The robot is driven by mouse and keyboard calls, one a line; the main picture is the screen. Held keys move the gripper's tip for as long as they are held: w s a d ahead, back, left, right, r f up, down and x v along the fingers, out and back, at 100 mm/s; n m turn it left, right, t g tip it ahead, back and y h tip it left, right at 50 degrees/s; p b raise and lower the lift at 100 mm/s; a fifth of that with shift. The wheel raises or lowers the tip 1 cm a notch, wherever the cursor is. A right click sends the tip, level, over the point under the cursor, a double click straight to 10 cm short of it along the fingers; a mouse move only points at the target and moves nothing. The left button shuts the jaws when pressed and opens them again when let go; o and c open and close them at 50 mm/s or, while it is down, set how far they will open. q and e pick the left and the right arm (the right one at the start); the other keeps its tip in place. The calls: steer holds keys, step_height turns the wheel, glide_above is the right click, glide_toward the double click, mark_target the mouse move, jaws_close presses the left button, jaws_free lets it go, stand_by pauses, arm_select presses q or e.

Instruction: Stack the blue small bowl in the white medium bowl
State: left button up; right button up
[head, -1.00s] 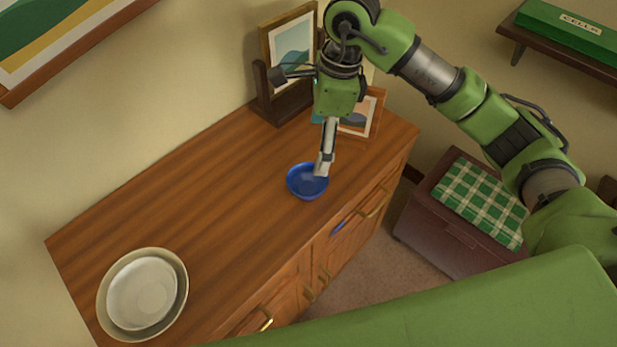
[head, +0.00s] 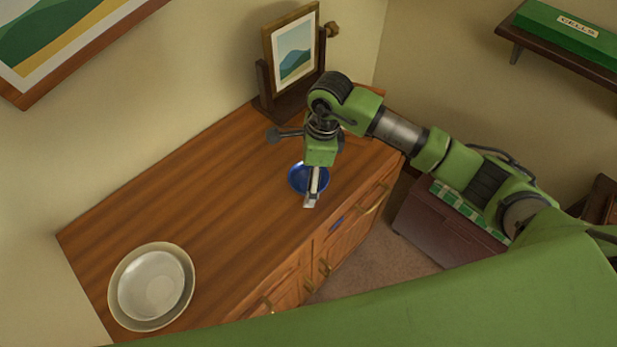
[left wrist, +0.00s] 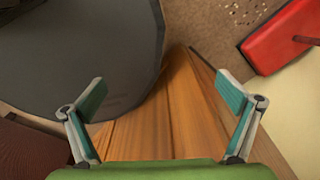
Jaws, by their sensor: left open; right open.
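The small blue bowl (head: 301,180) sits upright on the wooden cabinet top, partly hidden by my right gripper. My right gripper (head: 311,202) hangs over the bowl's near side with its fingertips close to the cabinet's front edge. It is open, and I cannot tell whether it touches the bowl. The white medium bowl (head: 152,285) sits inside a larger cream bowl (head: 187,300) at the cabinet's left end. My left gripper is outside the head view. In the left wrist view my left gripper (left wrist: 165,95) is open and empty.
The wooden cabinet top (head: 200,220) is clear between the bowls. A framed picture on a dark stand (head: 292,60) stands at the back, behind my right arm. The left wrist view shows a large dark grey shape (left wrist: 80,50) and a red object (left wrist: 285,38).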

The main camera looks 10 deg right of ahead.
steer(key=c, duration=1.3)
steer(key=shift+r, duration=0.6)
steer(key=s+r, duration=0.1)
steer(key=r, duration=0.1)
steer(key=s+r+b, duration=0.1)
steer(key=r, duration=0.1)
steer(key=s+r+b, duration=0.1)
steer(key=s+r, duration=0.1)
steer(key=shift+s+a+r, duration=0.1)
steer(key=shift+r, duration=0.3)
steer(key=s+r, duration=0.1)
steer(key=s, duration=0.2)
steer(key=s+r+b, duration=0.1)
steer(key=s+r, duration=0.1)
steer(key=s, duration=0.1)
steer(key=s+r+b, duration=0.1)
steer(key=s+r, duration=0.1)
steer(key=s, duration=0.1)
steer(key=shift+s+a, duration=0.15)
steer(key=shift+s, duration=0.25)
steer(key=d+n, duration=0.3)
steer(key=n, duration=0.3)
steer(key=d+f+n+g+h, duration=0.1)
steer(key=d+n, duration=0.2)
steer(key=n, duration=0.4)
steer(key=w+d+n+g, duration=0.1)
steer(key=d+n, duration=0.2)
steer(key=n, duration=0.4)
steer(key=shift+d+f+h, duration=0.1)
steer(key=shift+f+h, duration=0.3)
